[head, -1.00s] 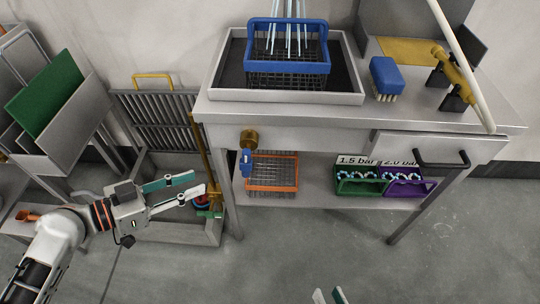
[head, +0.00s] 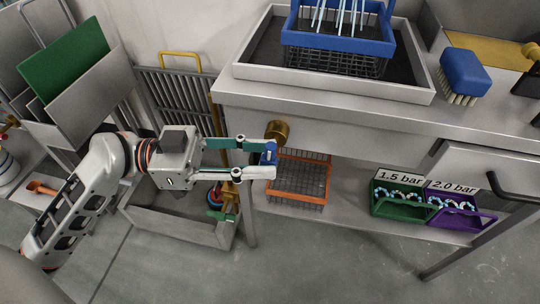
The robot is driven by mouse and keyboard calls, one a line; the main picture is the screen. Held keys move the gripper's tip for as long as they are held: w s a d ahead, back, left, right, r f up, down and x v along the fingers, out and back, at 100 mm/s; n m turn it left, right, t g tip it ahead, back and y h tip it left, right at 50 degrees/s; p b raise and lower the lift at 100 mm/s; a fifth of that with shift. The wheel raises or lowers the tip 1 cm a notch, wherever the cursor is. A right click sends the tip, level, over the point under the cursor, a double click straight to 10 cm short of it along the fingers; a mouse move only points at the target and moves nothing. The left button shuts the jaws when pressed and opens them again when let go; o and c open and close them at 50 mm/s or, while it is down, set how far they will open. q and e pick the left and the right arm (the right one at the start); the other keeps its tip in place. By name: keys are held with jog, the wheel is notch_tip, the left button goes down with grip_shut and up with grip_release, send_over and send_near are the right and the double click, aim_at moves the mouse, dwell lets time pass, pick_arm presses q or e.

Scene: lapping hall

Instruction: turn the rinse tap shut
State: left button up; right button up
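The rinse tap is a brass body (head: 277,131) under the front edge of the steel bench, with a blue handle (head: 269,153) below it. My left gripper (head: 271,160) reaches in from the left, its two fingers apart. The fingertips are at the blue handle, one near its top and one near its lower end, and partly hide it. I cannot tell whether they touch it. My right gripper is out of view.
The bench (head: 350,106) bears a grey tray (head: 431,84) with a blue-rimmed basket (head: 352,54) and a blue brush (head: 464,71). An orange basket (head: 299,181), a green bin (head: 396,206) and a purple bin (head: 456,217) stand on the lower shelf. A slatted rack (head: 178,100) stands left.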

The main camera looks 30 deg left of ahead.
pick_arm(q)
jog(key=shift+x, duration=0.9)
grip_shut()
